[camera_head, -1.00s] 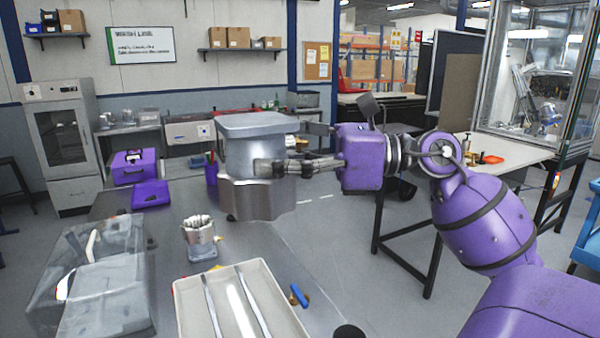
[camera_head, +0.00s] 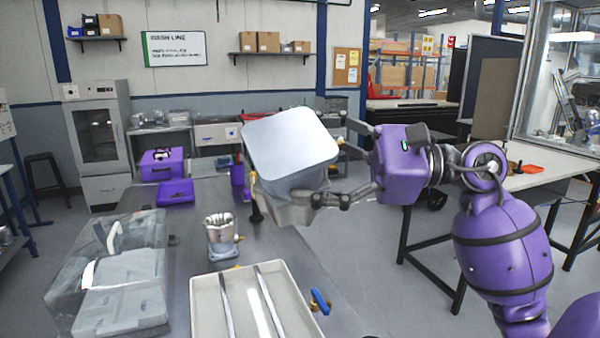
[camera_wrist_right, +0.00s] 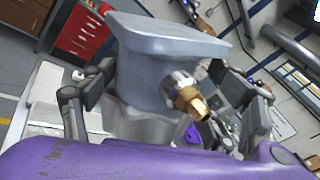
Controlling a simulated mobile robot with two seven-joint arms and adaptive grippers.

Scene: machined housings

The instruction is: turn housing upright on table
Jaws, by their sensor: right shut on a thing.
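The grey metal housing (camera_head: 292,150) is held in the air above the right side of the table (camera_head: 185,275). It is tilted, with its flat square plate facing up and toward the head camera. My right gripper (camera_head: 328,162) is shut on its body from the right. The right wrist view shows the housing (camera_wrist_right: 150,75) between the two fingers (camera_wrist_right: 165,105), with a brass fitting (camera_wrist_right: 190,102) sticking out of its side. The housing's lower end is partly hidden. My left gripper is not in view.
A white tray (camera_head: 203,312) with metal rods is at the table's front. A smaller metal part (camera_head: 220,238) stands behind it. A clear-covered box (camera_head: 125,305) is at left, purple boxes (camera_head: 160,165) are farther back. Some bare table lies between them.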

